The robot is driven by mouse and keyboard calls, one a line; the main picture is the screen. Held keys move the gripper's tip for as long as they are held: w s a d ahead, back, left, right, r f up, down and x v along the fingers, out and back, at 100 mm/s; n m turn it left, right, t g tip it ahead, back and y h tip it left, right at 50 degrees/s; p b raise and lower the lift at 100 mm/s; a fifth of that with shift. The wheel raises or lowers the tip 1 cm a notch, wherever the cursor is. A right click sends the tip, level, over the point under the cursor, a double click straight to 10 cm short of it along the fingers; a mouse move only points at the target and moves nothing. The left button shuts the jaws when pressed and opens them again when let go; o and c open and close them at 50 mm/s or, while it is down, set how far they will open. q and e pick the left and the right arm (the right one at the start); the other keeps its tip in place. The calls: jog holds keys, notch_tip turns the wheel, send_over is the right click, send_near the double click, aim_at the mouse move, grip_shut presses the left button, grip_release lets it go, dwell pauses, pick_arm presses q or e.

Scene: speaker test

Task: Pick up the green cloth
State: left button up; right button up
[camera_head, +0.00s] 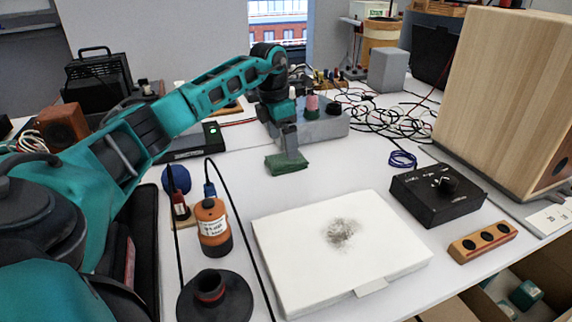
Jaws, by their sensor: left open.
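The green cloth (287,165) lies folded on the white table, left of the picture's middle. My left arm reaches in from the left, and my left gripper (290,150) points down right at the cloth. Its fingertips overlap the cloth's upper part in the picture. The gripper is open. I cannot tell whether the fingers touch the cloth. My right gripper is not in view.
A white panel with a grey smudge (300,240) lies in front. An orange bottle (213,228) and a black round base (215,305) stand left of it. A black box with a knob (437,195) and a large wooden cabinet (500,90) stand right. Tangled wires lie behind.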

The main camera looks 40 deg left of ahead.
aim_at(285, 157)
pick_arm(q)
jog(key=f, duration=0.1)
jog(key=f+b, duration=0.1)
jog(key=f, duration=0.2)
jog(key=shift+w+d+f+b, duration=0.15)
jog(key=shift+w+f+b, duration=0.15)
jog(key=shift+w+f, duration=0.05)
jog(key=shift+f, duration=0.15)
jog(key=c, duration=1.1)
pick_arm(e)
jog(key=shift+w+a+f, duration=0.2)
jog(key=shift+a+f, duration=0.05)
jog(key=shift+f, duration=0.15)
pick_arm(q)
jog(key=shift+r, duration=0.2)
notch_tip(285, 157, up, 20)
jog(key=p, duration=0.5)
jog(key=shift+f, duration=0.1)
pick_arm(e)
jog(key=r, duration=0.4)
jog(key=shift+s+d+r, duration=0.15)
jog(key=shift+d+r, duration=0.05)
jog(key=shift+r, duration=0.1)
